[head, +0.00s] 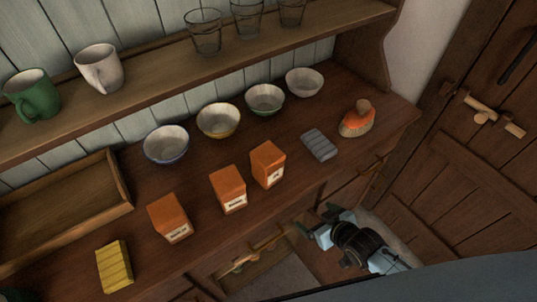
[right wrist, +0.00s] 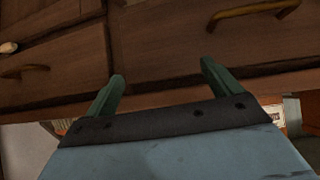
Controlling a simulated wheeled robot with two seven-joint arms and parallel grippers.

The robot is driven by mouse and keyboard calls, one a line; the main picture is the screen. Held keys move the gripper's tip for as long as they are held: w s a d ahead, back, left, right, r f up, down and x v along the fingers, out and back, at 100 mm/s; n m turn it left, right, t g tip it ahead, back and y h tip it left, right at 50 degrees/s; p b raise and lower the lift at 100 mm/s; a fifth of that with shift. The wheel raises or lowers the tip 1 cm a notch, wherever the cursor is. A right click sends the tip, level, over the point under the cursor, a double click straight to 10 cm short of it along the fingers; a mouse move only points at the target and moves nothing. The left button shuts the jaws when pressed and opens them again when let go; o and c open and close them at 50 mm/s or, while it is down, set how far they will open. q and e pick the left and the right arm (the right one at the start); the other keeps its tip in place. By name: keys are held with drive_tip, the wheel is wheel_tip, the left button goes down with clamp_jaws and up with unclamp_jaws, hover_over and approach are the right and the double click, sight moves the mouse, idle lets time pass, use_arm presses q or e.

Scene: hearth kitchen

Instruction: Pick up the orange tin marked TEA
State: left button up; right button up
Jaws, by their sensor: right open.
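Three orange tins with pale labels stand on the wooden counter in the head view: a left tin (head: 170,218), a middle tin (head: 228,189) and a right tin (head: 267,164). The right tin's label looks shortest, but the lettering is too small to read surely, so I cannot be certain which says TEA. My right gripper (head: 320,221) is open and empty, in front of the counter, below and to the right of the tins. In the right wrist view its green fingers (right wrist: 162,72) are spread, with drawer fronts beyond. My left gripper is not in view.
Bowls (head: 218,119) stand behind the tins. A grey ribbed block (head: 319,145) and an orange wooden-knobbed object (head: 357,120) lie to their right. A yellow block (head: 114,267) and a wooden tray (head: 124,189) are left. Drawer handles (head: 257,250) stick out below the counter.

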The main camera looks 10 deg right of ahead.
sight(276, 165)
drive_tip(key=w+a+r+n+t+y+p, duration=0.1)
drive_tip(key=w+a+r+y, duration=0.15)
drive_tip(key=r, duration=0.55)
drive_tip(key=w+a+r+n+t+y+p, duration=0.1)
drive_tip(key=a+r, duration=0.2)
drive_tip(key=r, duration=0.6)
drive_tip(key=x, duration=0.6)
drive_tip(key=shift+w+a, duration=0.2)
drive_tip(key=shift+w, duration=0.05)
drive_tip(key=shift+x, duration=3.15)
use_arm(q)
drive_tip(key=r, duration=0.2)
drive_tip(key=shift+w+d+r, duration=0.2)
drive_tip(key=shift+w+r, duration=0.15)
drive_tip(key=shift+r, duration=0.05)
use_arm(e)
drive_tip(key=shift+r, duration=0.1)
drive_tip(key=shift+w+r, duration=0.1)
drive_tip(key=c, duration=1.3)
